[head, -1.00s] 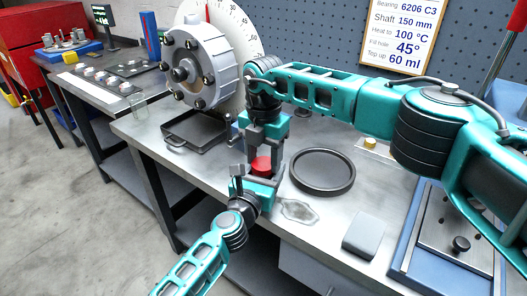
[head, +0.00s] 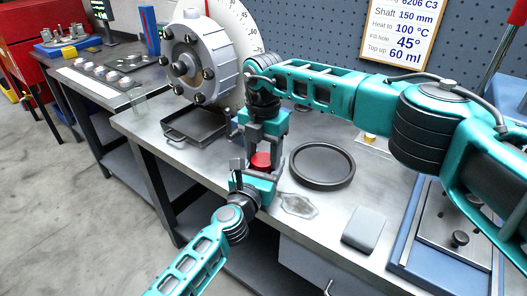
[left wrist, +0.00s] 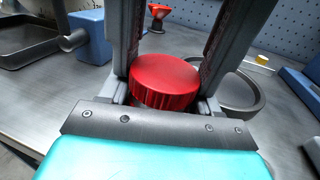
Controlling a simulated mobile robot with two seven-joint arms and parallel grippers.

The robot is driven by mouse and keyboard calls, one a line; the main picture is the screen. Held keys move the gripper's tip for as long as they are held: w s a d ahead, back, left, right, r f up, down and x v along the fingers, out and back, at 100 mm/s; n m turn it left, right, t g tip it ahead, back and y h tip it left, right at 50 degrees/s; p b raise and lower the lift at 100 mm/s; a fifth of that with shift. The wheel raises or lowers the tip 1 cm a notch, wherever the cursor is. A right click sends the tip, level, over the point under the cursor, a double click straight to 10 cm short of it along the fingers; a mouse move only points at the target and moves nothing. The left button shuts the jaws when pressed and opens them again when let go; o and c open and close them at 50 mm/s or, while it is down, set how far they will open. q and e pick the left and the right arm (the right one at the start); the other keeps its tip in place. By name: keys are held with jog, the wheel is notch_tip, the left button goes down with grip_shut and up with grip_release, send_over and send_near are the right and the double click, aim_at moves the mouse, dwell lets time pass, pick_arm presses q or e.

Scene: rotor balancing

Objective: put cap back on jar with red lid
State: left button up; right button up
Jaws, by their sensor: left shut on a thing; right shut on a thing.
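The red lid (head: 261,160) is a round ribbed cap, held above the front edge of the bench. It also shows in the left wrist view (left wrist: 165,82). My right gripper (head: 264,150) points down from above and is shut on the lid, a finger at each side. My left gripper (head: 257,176) is just below the lid, coming from the front, and is shut on what appears to be the jar. The jar body is hidden by the left gripper and the lid. I cannot tell whether the lid is seated on the jar.
On the bench (head: 215,170), a round dark dish (head: 322,166) lies right of the grippers, with a flat pale patch (head: 298,204) nearby. A grey block (head: 363,229) is further right. A black tray (head: 195,124) and the rotor (head: 205,58) stand behind to the left.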

jog(key=shift+f, duration=0.35)
